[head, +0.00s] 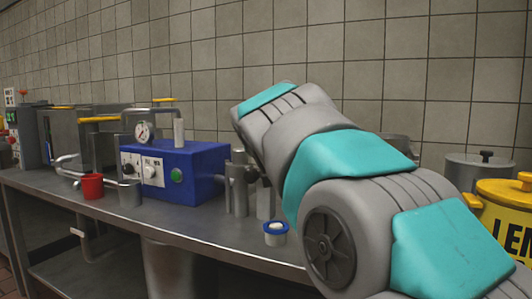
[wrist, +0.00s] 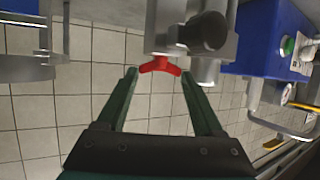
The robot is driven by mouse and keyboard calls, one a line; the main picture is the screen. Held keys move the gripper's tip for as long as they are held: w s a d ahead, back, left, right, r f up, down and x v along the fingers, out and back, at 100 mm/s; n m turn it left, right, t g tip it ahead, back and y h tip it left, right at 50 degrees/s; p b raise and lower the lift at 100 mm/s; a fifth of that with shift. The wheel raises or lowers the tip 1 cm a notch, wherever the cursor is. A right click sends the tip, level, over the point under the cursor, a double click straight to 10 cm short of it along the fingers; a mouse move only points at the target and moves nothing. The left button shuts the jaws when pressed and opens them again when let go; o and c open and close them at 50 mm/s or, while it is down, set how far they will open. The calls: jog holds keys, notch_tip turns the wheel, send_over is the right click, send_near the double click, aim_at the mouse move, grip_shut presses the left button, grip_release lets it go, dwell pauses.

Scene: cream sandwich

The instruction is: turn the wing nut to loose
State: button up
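The red wing nut (wrist: 160,66) shows in the wrist view, at the end of a grey metal fitting (wrist: 168,25). My gripper (wrist: 159,73) is open, with its two dark green fingers apart on either side of the wing nut. The fingertips are close to the nut's level in the picture; I see no contact. In the head view my arm hides the wing nut and my gripper. Grey metal cylinders (head: 238,185) stand beside the blue box in that view.
A blue machine (head: 190,170) with dials stands on the steel counter (head: 150,228). A red cup (head: 92,186), a metal cup (head: 130,194) and a small blue-rimmed cup (head: 275,233) stand near the front edge. A yellow-lidded pot (head: 505,195) is at the right.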

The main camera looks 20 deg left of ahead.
jog(key=c, duration=0.7)
